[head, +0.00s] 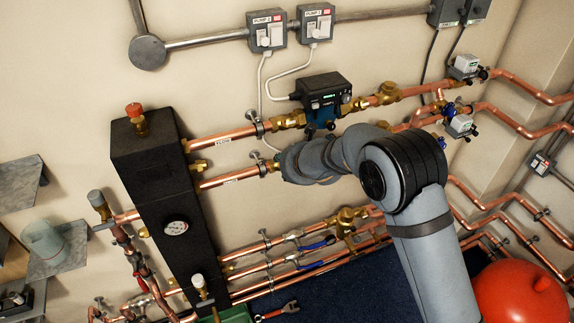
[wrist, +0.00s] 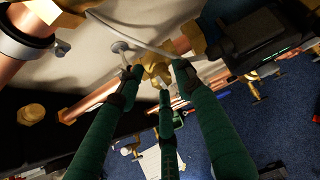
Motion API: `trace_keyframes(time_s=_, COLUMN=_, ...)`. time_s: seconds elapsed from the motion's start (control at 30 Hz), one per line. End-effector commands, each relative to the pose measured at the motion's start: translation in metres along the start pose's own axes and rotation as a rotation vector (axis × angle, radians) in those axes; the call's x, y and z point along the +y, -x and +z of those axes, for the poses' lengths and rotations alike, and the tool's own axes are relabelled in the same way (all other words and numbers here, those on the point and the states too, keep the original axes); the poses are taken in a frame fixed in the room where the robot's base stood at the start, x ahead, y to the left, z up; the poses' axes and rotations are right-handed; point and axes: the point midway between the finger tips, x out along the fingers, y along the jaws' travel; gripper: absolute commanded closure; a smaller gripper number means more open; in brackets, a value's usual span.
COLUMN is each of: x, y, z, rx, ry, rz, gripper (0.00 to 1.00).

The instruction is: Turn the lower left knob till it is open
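In the wrist view, a brass knob on a valve (wrist: 155,70) sits on a copper pipe (wrist: 95,103). My gripper (wrist: 157,80) has long dark green fingers. Two fingertips are apart, one on the left and one on the right of the brass part. A third finger comes up from below between them. I cannot tell whether any finger touches the brass. In the head view, my arm hides my gripper and most of the valve; brass (head: 270,167) shows at the end of the lower of the two upper copper pipes (head: 228,178). The knob's turn position is unclear.
A dark pump (head: 322,95) is mounted just above my arm's end, with a white cable (head: 290,72) nearby. A black manifold block (head: 165,205) stands to the left. More pipes with blue-handled valves (head: 318,245) run below. A red tank (head: 520,293) is at lower right.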

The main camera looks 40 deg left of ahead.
Motion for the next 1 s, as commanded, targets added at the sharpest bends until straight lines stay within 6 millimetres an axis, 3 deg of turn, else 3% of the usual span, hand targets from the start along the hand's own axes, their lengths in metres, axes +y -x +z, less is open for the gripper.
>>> trace_keyframes(time_s=0.57, x=-0.0006, y=0.0005, z=0.0012, rx=-0.003, ry=-0.001, rz=-0.001, gripper=1.00)
trace_keyframes(time_s=1.0, x=-0.0020, y=0.0000, z=0.0018, rx=-0.006, ry=-0.079, rz=0.010, gripper=1.00)
